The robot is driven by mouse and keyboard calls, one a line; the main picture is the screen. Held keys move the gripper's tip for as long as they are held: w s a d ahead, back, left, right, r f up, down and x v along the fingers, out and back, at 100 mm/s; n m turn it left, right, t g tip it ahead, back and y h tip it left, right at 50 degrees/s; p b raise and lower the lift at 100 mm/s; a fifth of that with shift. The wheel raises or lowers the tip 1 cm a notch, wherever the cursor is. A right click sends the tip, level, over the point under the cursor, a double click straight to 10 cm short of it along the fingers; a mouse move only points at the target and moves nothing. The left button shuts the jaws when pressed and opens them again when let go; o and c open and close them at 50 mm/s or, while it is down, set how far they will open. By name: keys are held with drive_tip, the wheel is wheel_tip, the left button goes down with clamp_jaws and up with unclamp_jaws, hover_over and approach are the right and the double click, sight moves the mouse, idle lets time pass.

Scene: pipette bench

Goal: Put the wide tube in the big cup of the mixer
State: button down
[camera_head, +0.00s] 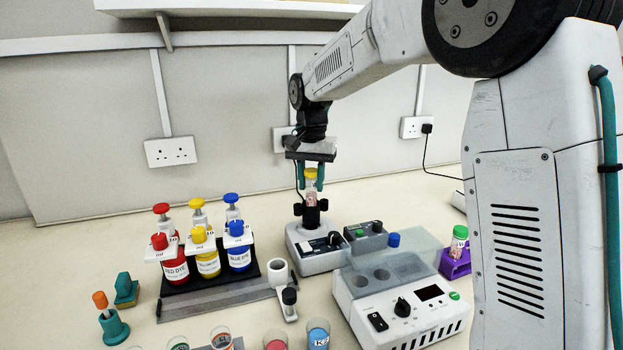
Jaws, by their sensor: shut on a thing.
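My gripper (311,178) points down at the back middle of the bench, its teal fingers shut on a tube with a yellow cap (311,186). The tube is upright, and its lower part shows a pinkish label or content. The mixer (316,262) is a white unit with a dark knob and a black cup (311,213) on top. The held tube is right above or in this cup; I cannot tell how deep its bottom end sits. Another tube with a green cap (459,241) stands in a purple holder (455,264) at the right.
A white device (400,313) with a display and a clear lid stands in front of the mixer. Red, yellow and blue dye bottles (207,262) stand in a rack at left. Several open cups (318,335) line the front. My arm hides part of the right side.

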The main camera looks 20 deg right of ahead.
drive_tip(key=shift+f, duration=0.25)
drive_tip(key=shift+f, duration=0.3)
drive_tip(key=c, duration=1)
unclamp_jaws()
